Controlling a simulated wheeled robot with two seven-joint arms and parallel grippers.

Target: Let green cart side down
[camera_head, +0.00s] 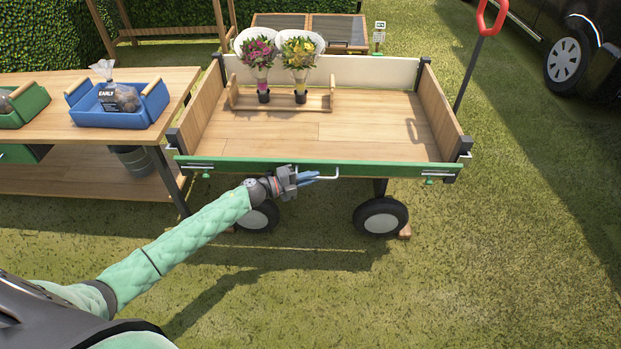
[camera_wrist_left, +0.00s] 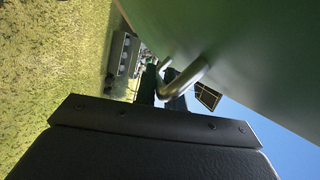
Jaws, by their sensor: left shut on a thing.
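The cart's green side (camera_head: 395,169) runs along the near edge of the wooden cart (camera_head: 360,132) and looks upright between the corner posts. A pale metal handle (camera_head: 331,177) sits at the middle of its outer face. My left gripper (camera_head: 313,176) is shut on this handle, reaching it from the left. In the left wrist view the green side (camera_wrist_left: 250,50) fills the upper right and the bent handle (camera_wrist_left: 187,78) runs in behind a dark gripper part. The contact itself is partly hidden. My right gripper is not in view.
Metal latches show at the left (camera_head: 206,171) and right (camera_head: 432,178) ends of the green side. Two flower bouquets (camera_head: 263,52) (camera_head: 299,50) stand in a rack on the cart. A table (camera_head: 60,145) with a blue crate (camera_head: 118,108) stands left. Grass in front is clear.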

